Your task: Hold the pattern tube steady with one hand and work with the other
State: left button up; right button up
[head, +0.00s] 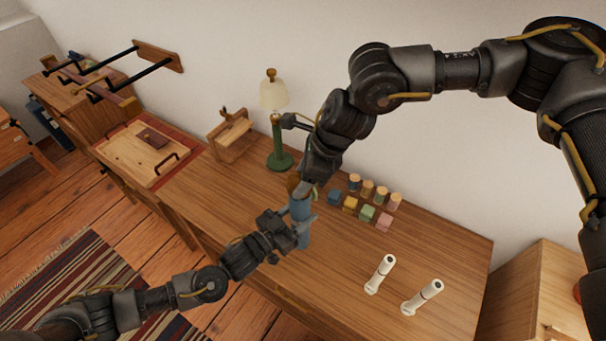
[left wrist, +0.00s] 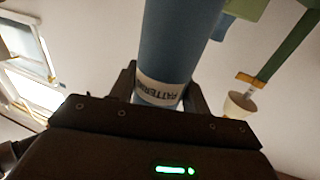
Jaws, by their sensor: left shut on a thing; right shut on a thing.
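The blue pattern tube (head: 301,208) stands upright, or nearly so, at the desk's front left part. In the left wrist view the tube (left wrist: 180,40) carries a white label with dark lettering, upside down. My left gripper (head: 296,228) is shut on the tube's side, with a finger on each side near the label. My right gripper (head: 309,192) reaches down from above to the tube's top and is shut there beside a brown cap-like piece (head: 293,183). Its fingers partly hide what it holds, so the exact contact is unclear.
The desk's front right is otherwise clear.

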dwell(0.3)
jog(key=shift+f, duration=0.9)
jog(key=shift+f, duration=0.5)
